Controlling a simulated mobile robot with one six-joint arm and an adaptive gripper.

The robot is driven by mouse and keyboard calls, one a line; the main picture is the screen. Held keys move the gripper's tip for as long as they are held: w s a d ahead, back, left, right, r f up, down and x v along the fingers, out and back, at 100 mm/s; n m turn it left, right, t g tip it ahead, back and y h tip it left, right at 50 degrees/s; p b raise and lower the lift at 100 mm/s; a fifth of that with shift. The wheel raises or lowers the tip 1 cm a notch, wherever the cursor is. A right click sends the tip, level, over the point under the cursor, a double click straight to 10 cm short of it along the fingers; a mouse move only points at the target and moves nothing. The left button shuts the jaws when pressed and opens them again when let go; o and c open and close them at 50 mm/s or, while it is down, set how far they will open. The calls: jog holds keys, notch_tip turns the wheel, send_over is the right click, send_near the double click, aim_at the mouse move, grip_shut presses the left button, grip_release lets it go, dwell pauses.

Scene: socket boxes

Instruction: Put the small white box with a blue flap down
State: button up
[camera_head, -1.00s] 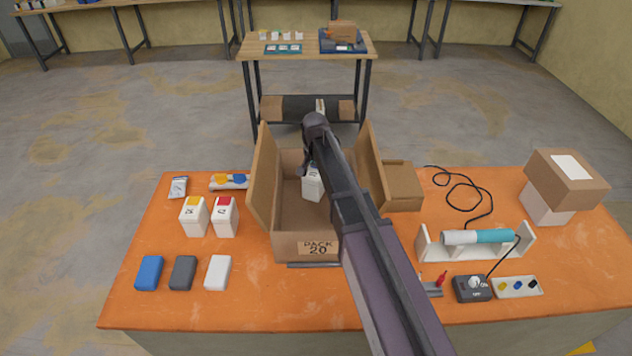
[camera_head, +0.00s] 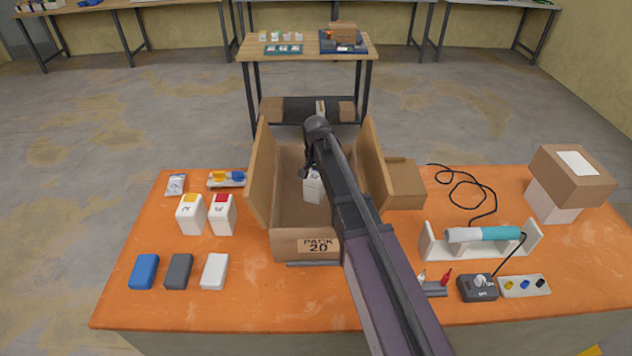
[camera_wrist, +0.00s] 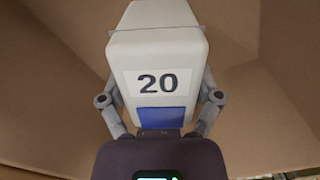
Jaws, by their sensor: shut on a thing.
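The small white box with a blue flap (camera_wrist: 158,60) fills the middle of the wrist view. It carries a "20" label, and a blue patch shows near my gripper. My gripper (camera_wrist: 160,100) is shut on it, one finger on each side. In the head view the white box (camera_head: 313,187) is inside the open cardboard carton marked "PACK 20" (camera_head: 319,246), partly hidden by my arm. I cannot tell whether its base touches the carton floor.
Two white boxes, one with a yellow flap (camera_head: 191,214) and one with a red flap (camera_head: 222,214), stand left of the carton. Blue (camera_head: 144,271), grey (camera_head: 179,271) and white (camera_head: 214,271) blocks lie in front. A brown box (camera_head: 405,184) sits right of the carton, whose side flaps stand up.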

jog(key=shift+f, duration=0.15)
jog(key=o, duration=1.1)
notch_tip(320, 180, up, 12)
jog(key=p, duration=1.2)
jog(key=shift+r, duration=0.2)
dwell(0.3)
